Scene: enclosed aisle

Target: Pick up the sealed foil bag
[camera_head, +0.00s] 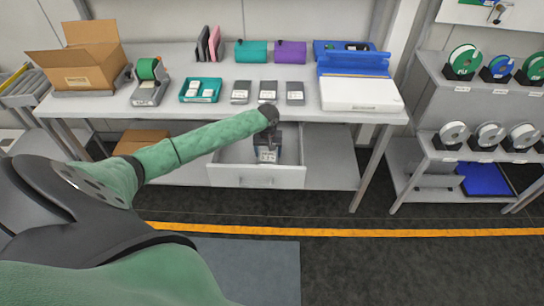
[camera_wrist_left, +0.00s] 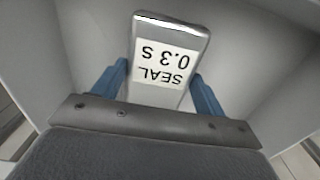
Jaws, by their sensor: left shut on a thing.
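The foil bag (camera_wrist_left: 170,55) is silver-grey with a white label reading "SEAL 0.3 S". In the left wrist view it stands between the two blue fingers of my left gripper (camera_wrist_left: 160,88), which is shut on it. In the head view my left arm reaches down to the open drawer (camera_head: 230,175) under the table. The bag's label (camera_head: 268,156) shows there inside the drawer, partly hidden by my gripper (camera_head: 267,143). I cannot tell whether the bag touches the drawer floor. My right gripper is not in view.
The table (camera_head: 225,110) above the drawer holds several grey packs (camera_head: 268,92), a teal tray (camera_head: 200,90), a tape dispenser (camera_head: 148,80), a cardboard box (camera_head: 80,65) and a white and blue case (camera_head: 360,92). A shelf with spools (camera_head: 465,62) stands at right.

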